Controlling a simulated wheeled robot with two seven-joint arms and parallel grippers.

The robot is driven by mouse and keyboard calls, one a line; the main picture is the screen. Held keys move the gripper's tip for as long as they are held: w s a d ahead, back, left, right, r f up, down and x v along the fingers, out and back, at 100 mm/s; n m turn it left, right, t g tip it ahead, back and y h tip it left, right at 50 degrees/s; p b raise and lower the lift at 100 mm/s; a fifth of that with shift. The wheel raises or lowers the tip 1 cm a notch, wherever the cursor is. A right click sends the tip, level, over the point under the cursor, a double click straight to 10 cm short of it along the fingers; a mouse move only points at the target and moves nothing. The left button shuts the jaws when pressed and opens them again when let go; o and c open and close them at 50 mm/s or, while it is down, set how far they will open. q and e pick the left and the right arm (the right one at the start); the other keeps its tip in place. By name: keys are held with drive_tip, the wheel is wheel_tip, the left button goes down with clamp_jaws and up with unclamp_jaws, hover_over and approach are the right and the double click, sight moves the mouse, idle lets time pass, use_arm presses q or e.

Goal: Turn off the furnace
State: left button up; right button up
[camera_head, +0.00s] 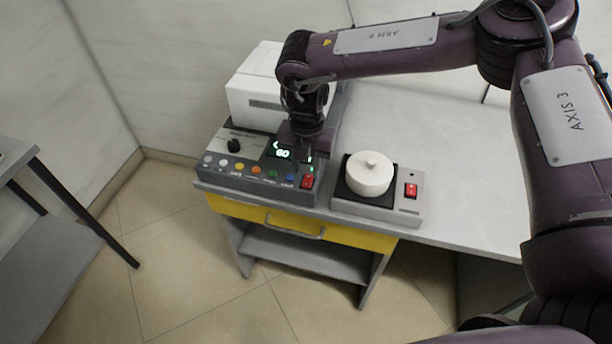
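A grey control unit with a lit green display reading about 60 (282,152) stands on the table, with a row of coloured buttons and a red rocker switch (308,181) at its front right corner. A white box (252,90) stands directly behind it; I cannot tell if they are one device or which is the furnace. My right gripper (312,160) points down over the control unit's right part, just behind the red switch. Its fingers are dark and small, so opening and contact are unclear. It partly hides the unit's right side. My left gripper is out of view.
A small grey unit (418,209) with a white lidded round pot (369,174) on its black plate and its own red switch (411,190) stands to the right. The table (460,150) is bare behind it. A yellow drawer (300,226) is below. Another table (45,255) stands left.

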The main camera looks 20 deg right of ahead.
sight(306, 185)
drive_tip(key=shift+f+p, duration=0.3)
drive_tip(key=shift+f, duration=2.05)
drive_tip(key=shift+c, duration=0.3)
